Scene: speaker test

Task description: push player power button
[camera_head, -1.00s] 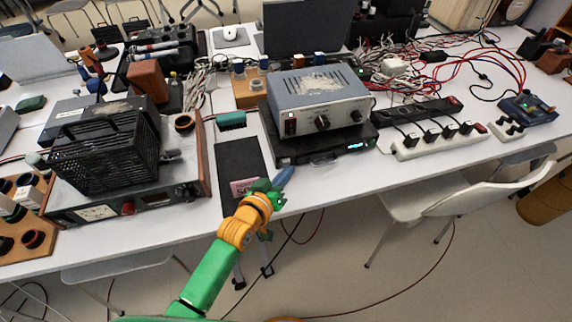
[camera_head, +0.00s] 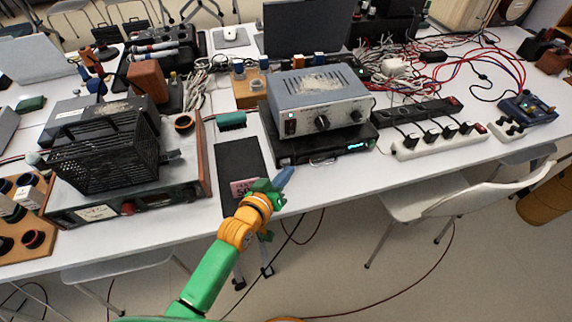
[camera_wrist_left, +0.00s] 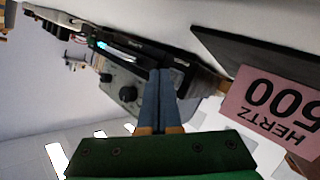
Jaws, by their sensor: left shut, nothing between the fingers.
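The player (camera_head: 345,150) is a flat black unit with a lit blue-green display, lying on the white table under a grey box with knobs (camera_head: 320,103). My left gripper (camera_head: 287,172) is shut and empty, just in front of and below the player's left front corner. In the left wrist view its blue-grey fingers (camera_wrist_left: 160,73) point at the player's dark front (camera_wrist_left: 186,62), with the lit display (camera_wrist_left: 103,45) further off to the left. The fingertips overlap the player in that view; I cannot tell whether they touch. I cannot make out the power button. My right gripper is not in view.
A black panel (camera_head: 232,160) with a pink "500 Hertz" label (camera_head: 242,187) lies left of the player; the label is large in the left wrist view (camera_wrist_left: 275,108). A white power strip (camera_head: 435,145) stands to the right. A white chair (camera_head: 470,200) is in front.

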